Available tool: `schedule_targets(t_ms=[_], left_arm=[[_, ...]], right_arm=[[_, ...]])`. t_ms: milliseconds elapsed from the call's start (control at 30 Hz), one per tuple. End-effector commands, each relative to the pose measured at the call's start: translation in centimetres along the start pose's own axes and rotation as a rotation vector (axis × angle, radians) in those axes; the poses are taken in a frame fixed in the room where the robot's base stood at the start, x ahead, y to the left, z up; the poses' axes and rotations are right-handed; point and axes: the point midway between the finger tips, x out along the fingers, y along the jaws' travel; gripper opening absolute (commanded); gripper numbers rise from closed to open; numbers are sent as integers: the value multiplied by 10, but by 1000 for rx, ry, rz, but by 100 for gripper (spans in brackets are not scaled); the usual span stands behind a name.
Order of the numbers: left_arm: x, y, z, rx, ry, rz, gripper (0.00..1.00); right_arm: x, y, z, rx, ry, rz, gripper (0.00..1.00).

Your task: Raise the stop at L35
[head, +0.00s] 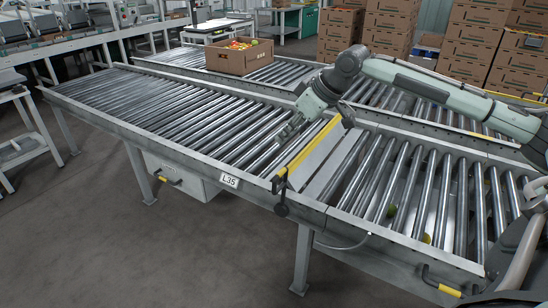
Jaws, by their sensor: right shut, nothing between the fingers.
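The L35 label (229,181) is on the near side rail of a roller conveyor. Just right of it, the stop (314,147), a grey plate with a yellow edge, spans the rollers. Its yellow edge appears above the rollers, with the grey face sloping down to the right. A dark knob or lever (282,210) hangs at its near end, outside the rail. My right gripper (283,139) is shut and empty, pointing down-left over the rollers just left of the yellow edge. I cannot tell whether it touches the stop. My left gripper is not in view.
A cardboard box of tomatoes (239,60) sits on the parallel conveyor behind. Stacked cartons (470,45) stand at the back right. A yellow handle (449,290) sticks out at the near right rail. The rollers left of the stop are clear.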

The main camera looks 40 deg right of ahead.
Motion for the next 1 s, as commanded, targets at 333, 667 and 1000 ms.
schedule_targets(t_ms=[333, 667, 1000], left_arm=[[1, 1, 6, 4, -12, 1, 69], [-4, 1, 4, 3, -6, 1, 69], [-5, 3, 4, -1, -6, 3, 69]], right_arm=[[51, -2, -1, 2, 1, -6, 0], [98, 2, 7, 1, -4, 3, 0], [86, 0, 37, -1, -2, 0, 0]])
